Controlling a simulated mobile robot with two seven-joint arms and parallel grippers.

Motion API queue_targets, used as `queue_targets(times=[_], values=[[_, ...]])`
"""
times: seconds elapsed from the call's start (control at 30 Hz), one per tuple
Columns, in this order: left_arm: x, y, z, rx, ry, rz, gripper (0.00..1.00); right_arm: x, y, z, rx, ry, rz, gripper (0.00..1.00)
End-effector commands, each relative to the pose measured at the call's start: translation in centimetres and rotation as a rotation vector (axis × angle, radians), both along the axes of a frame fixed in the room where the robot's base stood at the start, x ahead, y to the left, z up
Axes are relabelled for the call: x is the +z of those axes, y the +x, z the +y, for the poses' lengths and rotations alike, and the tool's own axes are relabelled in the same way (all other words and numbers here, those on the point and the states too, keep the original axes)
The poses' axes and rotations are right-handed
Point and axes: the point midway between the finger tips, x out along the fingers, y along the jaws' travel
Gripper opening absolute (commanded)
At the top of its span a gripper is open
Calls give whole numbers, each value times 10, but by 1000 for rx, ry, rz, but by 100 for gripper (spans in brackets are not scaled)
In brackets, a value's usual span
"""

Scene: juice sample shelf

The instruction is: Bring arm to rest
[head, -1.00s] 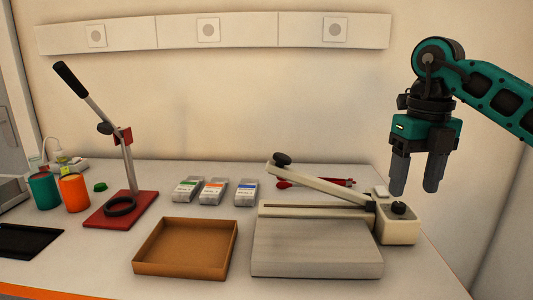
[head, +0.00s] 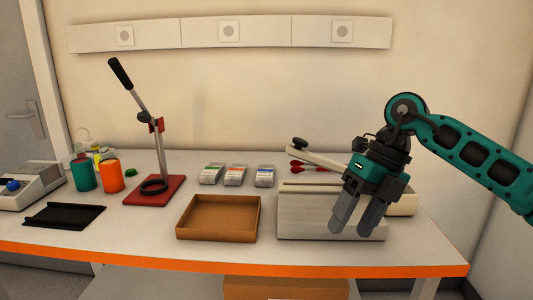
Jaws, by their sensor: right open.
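My right arm comes in from the right. Its gripper (head: 353,227) is open and empty, with two grey fingers pointing down in front of the flat grey-white board of a lever device (head: 310,213). The gripper hides part of that device's right side. I cannot tell whether the fingers touch the board. My left gripper is not in the head view.
An open brown tray (head: 219,236) sits left of the lever device. Several small labelled packs (head: 235,175) lie behind it. A red-based lever press (head: 155,190), a teal cup (head: 83,175), an orange cup (head: 110,176) and a black tray (head: 64,216) stand left. The table's front edge is orange.

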Motion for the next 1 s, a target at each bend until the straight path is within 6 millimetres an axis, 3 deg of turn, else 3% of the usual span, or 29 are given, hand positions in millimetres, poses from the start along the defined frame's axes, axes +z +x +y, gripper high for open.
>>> queue_targets(times=[0.03,0.13,0.3,0.4,0.5,0.67,0.77,0.87,1.0], values=[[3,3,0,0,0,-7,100,-13,-8,23,31,93,29,61],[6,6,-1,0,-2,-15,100,-30,-25,67,65,308,83,61],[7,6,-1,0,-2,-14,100,-37,-56,134,27,733,200,61],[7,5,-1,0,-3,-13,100,-32,-65,158,-65,974,274,61],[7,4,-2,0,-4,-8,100,-26,-67,169,-205,1198,348,61],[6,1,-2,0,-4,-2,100,-30,-54,161,-527,1492,464,61],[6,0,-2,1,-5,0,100,-48,-43,142,-781,1626,532,61],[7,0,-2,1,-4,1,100,-78,-35,116,-1069,1710,596,61],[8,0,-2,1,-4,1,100,-142,-40,73,-1512,1732,678,61]])
